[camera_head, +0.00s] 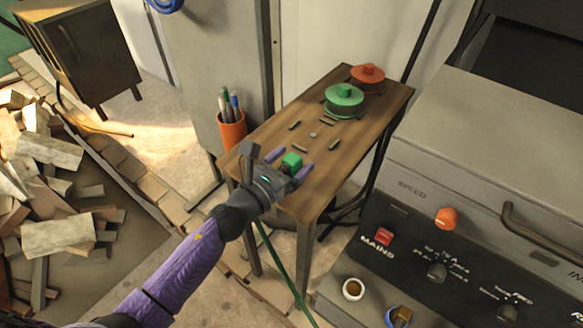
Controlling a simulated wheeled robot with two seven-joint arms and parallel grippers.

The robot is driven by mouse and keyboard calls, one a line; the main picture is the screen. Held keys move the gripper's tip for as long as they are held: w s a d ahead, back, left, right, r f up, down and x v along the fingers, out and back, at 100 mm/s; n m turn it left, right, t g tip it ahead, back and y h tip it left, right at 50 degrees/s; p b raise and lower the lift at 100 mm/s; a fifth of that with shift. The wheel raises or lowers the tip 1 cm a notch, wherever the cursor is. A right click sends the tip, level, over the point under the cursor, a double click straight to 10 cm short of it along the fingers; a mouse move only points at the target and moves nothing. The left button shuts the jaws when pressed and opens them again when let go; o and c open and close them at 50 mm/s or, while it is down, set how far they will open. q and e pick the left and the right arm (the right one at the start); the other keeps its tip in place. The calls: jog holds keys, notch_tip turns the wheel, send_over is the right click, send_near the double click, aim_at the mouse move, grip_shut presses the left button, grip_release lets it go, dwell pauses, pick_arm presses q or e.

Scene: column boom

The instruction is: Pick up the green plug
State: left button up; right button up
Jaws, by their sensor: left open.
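The green plug (292,159) is a small green block near the front left end of the wooden table. My left gripper (290,164) reaches in from the lower left. It is open, with one purple finger on each side of the plug. Whether the fingers touch the plug cannot be told. The gripper body hides the plug's near end. A green cable (284,261) hangs down below the gripper. My right gripper is not in view.
The wooden table (268,138) also bears a green round knobbed piece (344,98), a red one (368,77) and several small dark pieces. An orange cup of pens (231,129) is at its left. A grey control panel (440,215) stands close on the right.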

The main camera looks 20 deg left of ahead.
pick_arm(q)
jog(key=shift+w+d, duration=0.15)
jog(key=shift+w, duration=0.1)
grip_shut()
